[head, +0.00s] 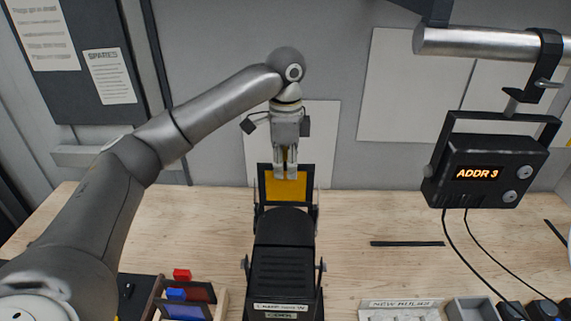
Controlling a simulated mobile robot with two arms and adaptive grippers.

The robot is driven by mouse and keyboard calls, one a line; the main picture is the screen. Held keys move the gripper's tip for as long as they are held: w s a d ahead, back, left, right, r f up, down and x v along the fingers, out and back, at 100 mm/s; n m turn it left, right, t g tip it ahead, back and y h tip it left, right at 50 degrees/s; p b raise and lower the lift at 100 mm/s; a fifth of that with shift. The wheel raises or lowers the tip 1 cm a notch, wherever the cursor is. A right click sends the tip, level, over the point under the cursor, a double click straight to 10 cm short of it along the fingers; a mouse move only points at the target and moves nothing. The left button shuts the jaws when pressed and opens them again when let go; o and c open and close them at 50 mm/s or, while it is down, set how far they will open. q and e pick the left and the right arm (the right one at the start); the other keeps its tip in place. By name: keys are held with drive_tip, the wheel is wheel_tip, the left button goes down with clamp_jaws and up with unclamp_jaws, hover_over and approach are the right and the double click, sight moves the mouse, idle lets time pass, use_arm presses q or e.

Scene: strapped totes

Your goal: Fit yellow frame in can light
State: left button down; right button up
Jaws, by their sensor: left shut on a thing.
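The yellow frame (272,190), a yellow sheet in a dark square border, stands upright at the far end of the can light. The can light (284,270) is a black ribbed lamp body on the bench, with side knobs and a label on its near end. My left gripper (286,176) points down from above and is shut on the upper part of the yellow frame. The lower edge of the frame meets the front of the can light; I cannot tell whether it sits in the slots. My right gripper is not in view.
A wooden rack (222,303) with red and blue frames stands left of the can light. A black box reading ADDR 3 (488,172) hangs from a metal pipe (480,42) at right, with cables below. A black strip (407,244) lies on the bench. Grey trays (470,309) sit front right.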

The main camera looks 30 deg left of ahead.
sight(285, 148)
use_arm(q)
drive_tip(key=shift+f+b, duration=0.4)
drive_tip(key=shift+f, duration=1.7)
drive_tip(key=shift+f+b, duration=0.4)
drive_tip(key=shift+f, duration=2)
drive_tip(key=c, duration=1.4)
unclamp_jaws()
drive_tip(key=shift+o, duration=0.2)
drive_tip(key=shift+f, duration=0.1)
wheel_tip(285, 148, up, 11)
drive_tip(key=shift+r, duration=0.6)
